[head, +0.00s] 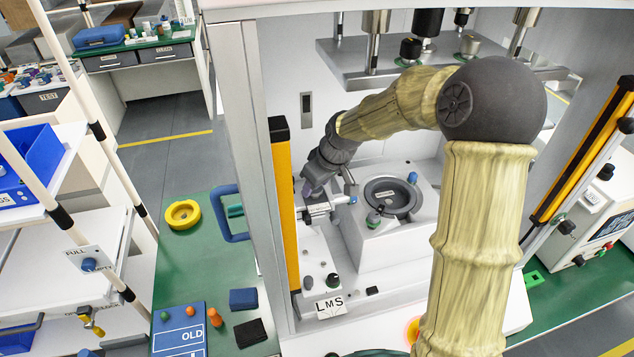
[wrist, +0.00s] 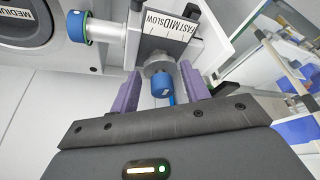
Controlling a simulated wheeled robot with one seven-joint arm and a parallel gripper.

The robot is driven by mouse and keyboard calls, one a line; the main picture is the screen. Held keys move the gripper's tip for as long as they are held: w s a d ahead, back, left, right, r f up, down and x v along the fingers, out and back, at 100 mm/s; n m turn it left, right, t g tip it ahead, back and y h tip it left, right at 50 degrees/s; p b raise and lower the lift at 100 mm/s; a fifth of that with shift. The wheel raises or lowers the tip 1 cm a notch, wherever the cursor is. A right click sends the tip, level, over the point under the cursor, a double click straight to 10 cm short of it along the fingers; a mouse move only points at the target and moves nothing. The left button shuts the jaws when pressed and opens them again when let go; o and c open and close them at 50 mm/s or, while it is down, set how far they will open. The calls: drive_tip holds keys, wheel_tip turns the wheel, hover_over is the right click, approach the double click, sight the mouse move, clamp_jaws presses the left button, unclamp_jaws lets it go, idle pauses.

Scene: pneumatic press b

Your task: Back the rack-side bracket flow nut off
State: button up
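A blue nut (wrist: 162,86) on a metal collar sits under a FAST/MID/SLOW scale (wrist: 172,28) in the wrist view. My gripper (wrist: 160,72) has its purple fingers on either side of this nut, with visible gaps, so it is open and not touching it. A second blue nut (wrist: 76,27) is on the fitting to the left, outside the fingers. In the head view my gripper (head: 311,192) is down at the small bracket (head: 320,210) inside the press. A blue nut (head: 353,200) shows at its right end; the nut between my fingers is hidden there.
The round press nest (head: 392,197) on its white block stands right of the bracket. The yellow guard post (head: 285,215) and press frame stand close on the left. Dark knobs (head: 333,280) and an LMS label (head: 329,305) are in front.

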sight(321, 191)
drive_tip(key=shift+r, duration=0.15)
drive_tip(key=shift+d+r, duration=0.15)
drive_tip(key=shift+r, duration=0.1)
drive_tip(key=shift+b+v, duration=0.35)
drive_tip(key=shift+v, duration=0.85)
drive_tip(key=s+d+b, duration=0.3)
drive_tip(key=s+d, duration=0.4)
drive_tip(key=s, duration=0.2)
drive_tip(key=shift+s+d, duration=0.15)
drive_tip(key=shift+d, duration=0.25)
drive_tip(key=shift+f, duration=0.2)
drive_tip(key=s+d+f+m+h, duration=0.2)
drive_tip(key=s+f+m, duration=0.5)
drive_tip(key=s, duration=0.4)
drive_tip(key=shift+s+d+m+g+h, duration=0.4)
drive_tip(key=shift+m+h, duration=0.1)
drive_tip(key=shift+m, duration=0.1)
